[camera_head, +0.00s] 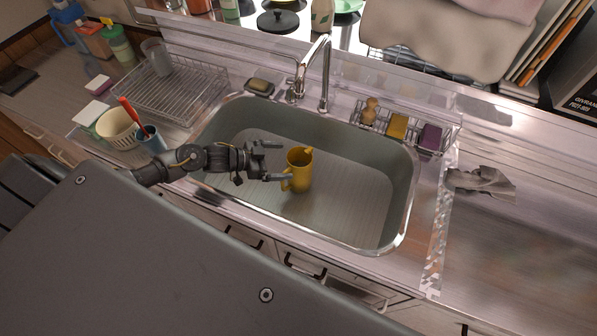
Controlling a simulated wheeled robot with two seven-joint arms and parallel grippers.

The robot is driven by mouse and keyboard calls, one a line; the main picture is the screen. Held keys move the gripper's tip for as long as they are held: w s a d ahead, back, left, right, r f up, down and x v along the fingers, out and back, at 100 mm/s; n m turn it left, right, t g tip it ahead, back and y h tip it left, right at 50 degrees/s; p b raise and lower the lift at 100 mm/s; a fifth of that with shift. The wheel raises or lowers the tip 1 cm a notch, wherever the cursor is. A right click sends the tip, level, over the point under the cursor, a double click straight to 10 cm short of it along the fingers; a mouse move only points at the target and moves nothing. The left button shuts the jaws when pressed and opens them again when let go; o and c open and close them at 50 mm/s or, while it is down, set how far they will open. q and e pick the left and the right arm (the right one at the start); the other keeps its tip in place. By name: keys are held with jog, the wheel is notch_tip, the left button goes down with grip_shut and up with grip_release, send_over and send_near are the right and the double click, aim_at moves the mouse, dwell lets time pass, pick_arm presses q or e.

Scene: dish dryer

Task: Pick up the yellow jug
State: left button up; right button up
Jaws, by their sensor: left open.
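The yellow jug (300,170) stands upright in the grey sink basin (350,205), left of its middle. Its handle is on the lower left side, toward my gripper. My left gripper (281,161) reaches in from the left over the sink, open. Its two fingers point right at the jug, one near the rim and one near the handle. I cannot tell whether either finger touches the jug. My right gripper is not in view.
A chrome faucet (324,75) rises behind the basin. A wire dish rack (180,90), a cream bowl (117,127) and a blue cup (150,140) stand left. A sponge caddy (405,125) sits at the back right. A crumpled cloth (482,182) lies on the right counter.

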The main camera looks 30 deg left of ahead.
aim_at(294, 161)
pick_arm(q)
jog(key=shift+p+x, duration=0.7)
jog(key=shift+x, duration=1.9)
jog(key=shift+s, duration=0.1)
jog(key=c, duration=2.1)
